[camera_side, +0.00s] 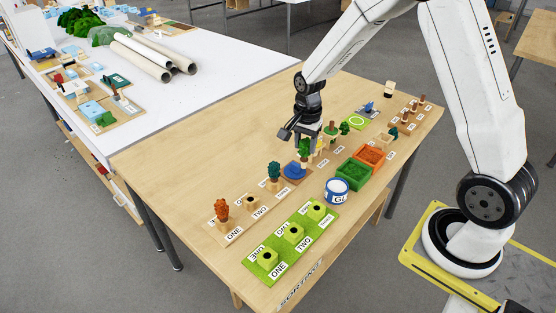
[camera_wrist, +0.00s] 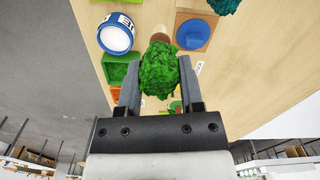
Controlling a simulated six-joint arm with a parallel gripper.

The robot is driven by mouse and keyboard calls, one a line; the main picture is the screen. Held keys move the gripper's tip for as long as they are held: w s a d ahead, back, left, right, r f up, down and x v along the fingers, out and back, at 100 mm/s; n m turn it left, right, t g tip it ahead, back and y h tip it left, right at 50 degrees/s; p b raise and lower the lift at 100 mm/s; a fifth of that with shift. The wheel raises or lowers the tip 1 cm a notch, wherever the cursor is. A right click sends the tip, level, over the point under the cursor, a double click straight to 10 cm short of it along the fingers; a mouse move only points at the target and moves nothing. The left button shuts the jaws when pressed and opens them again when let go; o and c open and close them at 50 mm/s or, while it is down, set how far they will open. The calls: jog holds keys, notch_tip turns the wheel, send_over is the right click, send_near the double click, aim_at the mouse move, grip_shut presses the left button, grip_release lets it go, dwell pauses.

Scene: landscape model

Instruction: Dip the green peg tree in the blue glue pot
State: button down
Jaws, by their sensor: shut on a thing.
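The green peg tree (camera_side: 304,147) is held by my gripper (camera_side: 304,137), which is shut on its leafy crown. In the wrist view the crown (camera_wrist: 158,72) sits between the two fingers of my gripper (camera_wrist: 158,84), with its pale peg end (camera_wrist: 160,37) pointing away from the camera. In the side view the tree hangs upright above the table near a blue disc. The blue glue pot (camera_side: 337,191) stands on the table to the right and nearer the side camera, apart from the tree. It also shows in the wrist view (camera_wrist: 115,38), left of the peg.
A blue disc on a wooden square (camera_side: 294,174) is under the tree. Wooden blocks hold an orange tree (camera_side: 222,209) and a teal tree (camera_side: 274,170). A green board with holed blocks (camera_side: 318,226), a green tray (camera_side: 353,185) and an orange tray (camera_side: 385,160) stand nearby.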

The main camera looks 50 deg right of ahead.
jog(key=s+d+m, duration=0.2)
jog(key=s+d, duration=0.5)
jog(key=s, duration=0.1)
jog(key=shift+a+f, duration=0.15)
jog(key=shift+f, duration=1.15)
jog(key=shift+a+f, duration=0.15)
jog(key=shift+f, duration=1.1)
jog(key=shift+f, duration=0.2)
jog(key=shift+f, duration=1.25)
jog(key=shift+r, duration=0.1)
jog(key=shift+r, duration=1.65)
